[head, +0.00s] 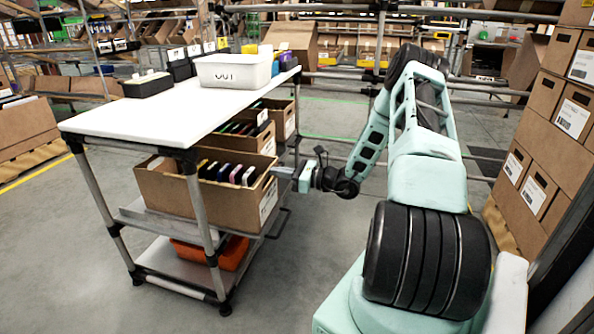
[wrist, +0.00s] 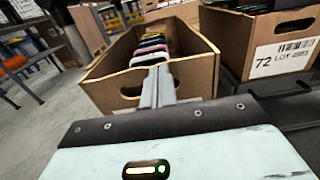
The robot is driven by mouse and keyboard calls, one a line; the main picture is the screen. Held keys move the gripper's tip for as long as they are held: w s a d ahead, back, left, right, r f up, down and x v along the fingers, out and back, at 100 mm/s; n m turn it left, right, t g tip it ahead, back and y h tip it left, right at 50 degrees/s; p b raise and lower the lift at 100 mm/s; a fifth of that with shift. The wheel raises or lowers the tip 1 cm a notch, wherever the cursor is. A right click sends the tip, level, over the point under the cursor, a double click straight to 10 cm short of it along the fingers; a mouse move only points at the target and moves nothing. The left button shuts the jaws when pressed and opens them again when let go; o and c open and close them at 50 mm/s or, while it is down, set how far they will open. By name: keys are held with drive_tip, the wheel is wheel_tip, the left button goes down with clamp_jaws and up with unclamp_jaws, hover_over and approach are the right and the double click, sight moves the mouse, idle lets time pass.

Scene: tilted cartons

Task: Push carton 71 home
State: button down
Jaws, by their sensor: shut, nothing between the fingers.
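An open brown carton (head: 222,199) with dark and coloured items inside sits on the tilted middle shelf of the white-topped cart. My gripper (head: 284,171) is shut and empty at this carton's right end face. In the wrist view the closed fingers (wrist: 158,82) point at the same carton's end wall (wrist: 192,78), by its hand hole. I cannot tell whether they touch. The carton's number is not readable; its label is mostly hidden behind my gripper.
Carton 72 (wrist: 276,58) stands to the right in the wrist view, with a gap between. More cartons (head: 240,138) sit behind on the shelf. A white tote (head: 233,72) stands on the cart top, and an orange bin (head: 212,252) is below. Floor right of the cart is clear.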

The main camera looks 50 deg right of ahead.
sight(239, 166)
drive_tip(key=p+x, duration=0.2)
drive_tip(key=x, duration=1)
drive_tip(key=shift+w+a, duration=0.15)
drive_tip(key=shift+w, duration=0.1)
drive_tip(key=shift+w+a+r, duration=0.1)
drive_tip(key=shift+w+r, duration=0.05)
drive_tip(key=shift+w, duration=0.15)
drive_tip(key=shift+w+a, duration=0.1)
